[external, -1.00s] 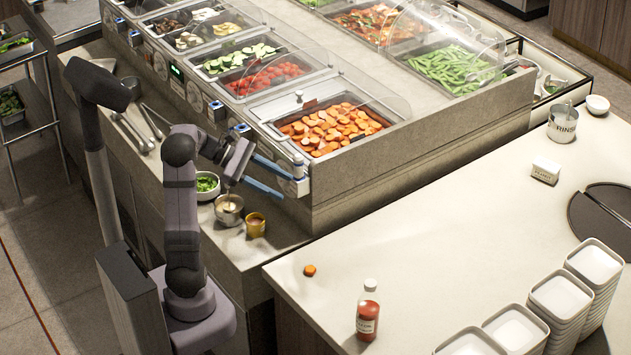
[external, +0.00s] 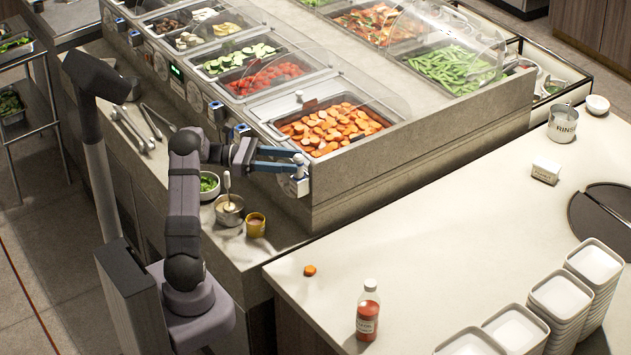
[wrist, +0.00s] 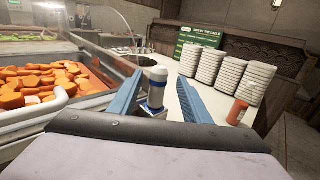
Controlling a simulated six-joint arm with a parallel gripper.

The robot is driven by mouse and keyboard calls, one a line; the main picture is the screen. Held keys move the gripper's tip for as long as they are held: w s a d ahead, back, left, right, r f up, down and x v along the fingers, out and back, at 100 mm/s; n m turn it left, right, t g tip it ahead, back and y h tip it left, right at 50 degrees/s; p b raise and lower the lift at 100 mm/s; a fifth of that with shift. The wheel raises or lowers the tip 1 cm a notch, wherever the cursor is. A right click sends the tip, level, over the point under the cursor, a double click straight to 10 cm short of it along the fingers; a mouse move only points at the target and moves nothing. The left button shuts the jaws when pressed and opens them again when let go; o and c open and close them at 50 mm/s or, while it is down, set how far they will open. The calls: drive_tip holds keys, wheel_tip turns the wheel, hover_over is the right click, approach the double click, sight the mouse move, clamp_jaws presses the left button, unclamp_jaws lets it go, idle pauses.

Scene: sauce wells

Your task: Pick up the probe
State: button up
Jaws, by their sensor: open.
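My gripper (external: 289,163) has two long blue fingers and is open. The fingers reach toward the probe from the left, level with its upper part. In the wrist view the probe (wrist: 156,87) shows between the spread fingers, closer to the left finger, with a wider gap to the right one. I cannot tell if the left finger touches it.
The pan of sliced carrots (external: 284,115) lies behind the probe under a clear guard. Below the arm, a metal pot (external: 229,217) with a spoon, a green-filled bowl (external: 208,194) and a yellow cup (external: 255,225) stand on the ledge. The counter's middle is mostly clear.

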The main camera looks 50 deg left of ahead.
sight(312, 168)
drive_tip(key=shift+x, duration=0.85)
drive_tip(key=shift+w+d+r+p, duration=0.2)
drive_tip(key=shift+p, duration=0.25)
drive_tip(key=shift+p+x, duration=1.05)
drive_tip(key=shift+x, duration=1.25)
drive_tip(key=shift+a, duration=0.15)
clamp_jaws()
